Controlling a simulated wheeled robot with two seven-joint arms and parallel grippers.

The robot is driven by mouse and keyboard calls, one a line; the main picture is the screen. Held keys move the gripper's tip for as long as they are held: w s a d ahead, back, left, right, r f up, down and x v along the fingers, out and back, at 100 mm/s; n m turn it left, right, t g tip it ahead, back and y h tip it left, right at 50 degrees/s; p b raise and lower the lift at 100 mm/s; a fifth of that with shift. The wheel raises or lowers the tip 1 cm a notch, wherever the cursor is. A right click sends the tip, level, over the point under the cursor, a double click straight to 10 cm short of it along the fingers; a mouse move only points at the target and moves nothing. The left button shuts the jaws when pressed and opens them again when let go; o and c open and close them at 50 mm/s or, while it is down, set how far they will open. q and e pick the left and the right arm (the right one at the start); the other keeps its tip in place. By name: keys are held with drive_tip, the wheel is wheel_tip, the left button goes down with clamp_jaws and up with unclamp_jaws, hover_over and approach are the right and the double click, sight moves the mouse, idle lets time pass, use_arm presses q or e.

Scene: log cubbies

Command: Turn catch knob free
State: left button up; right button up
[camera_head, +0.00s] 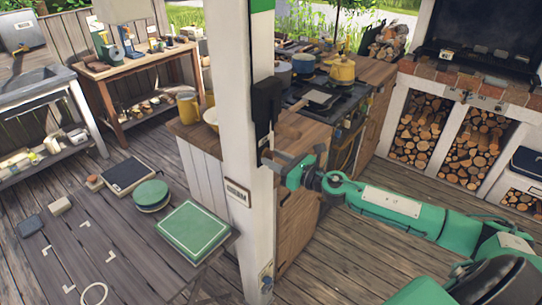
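The log cubbies (452,134) stand at the right under a brick ledge, with split logs behind their fronts. A small metal piece (465,96) sits at the top between two cubbies; it may be the catch knob, but it is too small to tell its turn. My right gripper (268,160) is at the white post in the middle, far to the left of the cubbies. Its fingers point left and look parted, with nothing seen between them. I cannot tell whether they touch the post. My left gripper is not in view.
The white post (247,210) stands close by my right gripper, with a black holder (266,105) on it. A wooden counter (310,140) with a stove and yellow kettle (342,70) is behind. A table (110,250) holds a green box (194,230). Deck floor lies open before the cubbies.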

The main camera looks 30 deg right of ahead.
idle(0.3)
drive_tip(key=b+v, duration=0.5)
drive_tip(key=v, duration=0.2)
idle(0.3)
drive_tip(key=shift+s, duration=0.1)
